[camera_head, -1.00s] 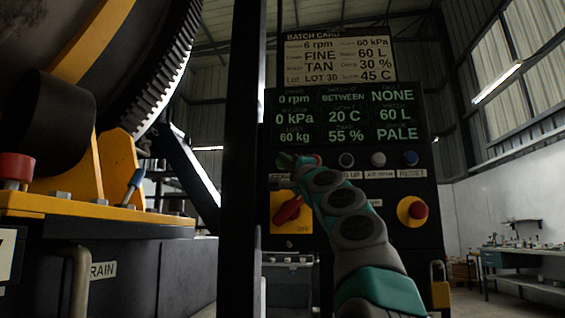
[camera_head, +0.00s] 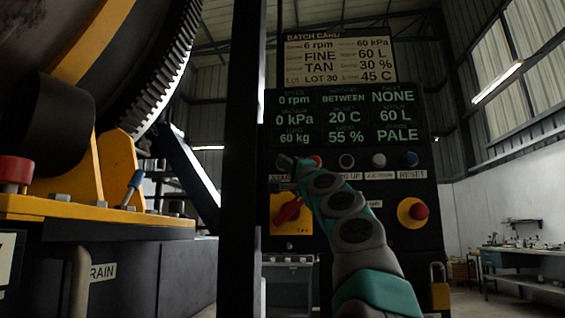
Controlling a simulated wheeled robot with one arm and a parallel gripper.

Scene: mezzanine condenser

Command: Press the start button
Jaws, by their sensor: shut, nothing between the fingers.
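The black control panel (camera_head: 395,250) stands in the middle of the view, with a row of buttons under its green-lit display (camera_head: 345,117). My arm reaches up from the lower right. My gripper (camera_head: 287,162) is small and dark, shut and empty, at the left end of the button row. It covers the button position there, above a partly readable label (camera_head: 279,178). A red button (camera_head: 317,161) shows just right of the gripper. I cannot tell whether the gripper touches the panel. The display reads 0 rpm.
Further right are a dark button (camera_head: 346,161), a white one (camera_head: 378,160) and a blue one (camera_head: 410,158). A red switch handle (camera_head: 288,211) and a red emergency-type knob (camera_head: 419,211) sit lower on yellow plates. A black post (camera_head: 243,150) stands close on the left.

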